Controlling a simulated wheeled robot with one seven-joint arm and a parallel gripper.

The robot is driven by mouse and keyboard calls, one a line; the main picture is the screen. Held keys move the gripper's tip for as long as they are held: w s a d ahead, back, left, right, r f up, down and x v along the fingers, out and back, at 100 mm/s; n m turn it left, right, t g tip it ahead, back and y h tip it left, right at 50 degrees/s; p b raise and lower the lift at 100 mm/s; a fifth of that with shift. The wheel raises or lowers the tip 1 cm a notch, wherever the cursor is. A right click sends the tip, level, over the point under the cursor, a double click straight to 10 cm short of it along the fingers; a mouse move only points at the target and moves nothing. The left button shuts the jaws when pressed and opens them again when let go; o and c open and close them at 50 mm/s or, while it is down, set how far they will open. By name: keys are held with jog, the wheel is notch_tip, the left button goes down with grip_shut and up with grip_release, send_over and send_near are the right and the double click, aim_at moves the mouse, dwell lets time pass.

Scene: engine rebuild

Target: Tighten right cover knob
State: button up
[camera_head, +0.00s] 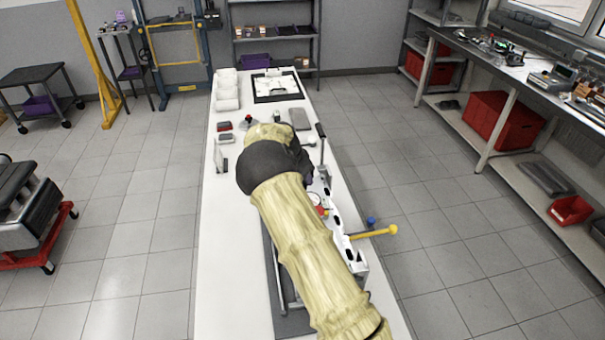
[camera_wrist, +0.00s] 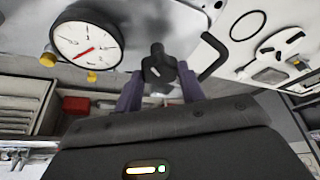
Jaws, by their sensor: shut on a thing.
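In the wrist view a black knob (camera_wrist: 157,64) stands between the two purple fingers of my gripper (camera_wrist: 160,76). The fingers are shut on it, one on each side. The knob sits against a pale grey cover plate (camera_wrist: 185,20). In the head view my arm hides the knob and nearly all of my gripper; part of the white engine block (camera_head: 347,250) shows to the right of the arm.
A round dial gauge (camera_wrist: 87,42) with a red needle is left of the knob, and a black hex key (camera_wrist: 214,56) is close on its right. A yellow-ended bar (camera_head: 376,232) sticks out over the right edge of the white table (camera_head: 222,285).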

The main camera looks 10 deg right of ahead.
jog(key=m+g, duration=0.1)
jog(key=m, duration=0.3)
jog(key=shift+w+m+g+h, duration=0.2)
jog(key=shift+m+g+h, duration=0.1)
jog(key=shift+g+h, duration=0.1)
jog(key=m+g, duration=0.1)
jog(key=m, duration=0.1)
jog(key=m+g+p, duration=0.1)
jog(key=m, duration=0.2)
jog(key=shift+w, duration=0.15)
jog(key=o, duration=1)
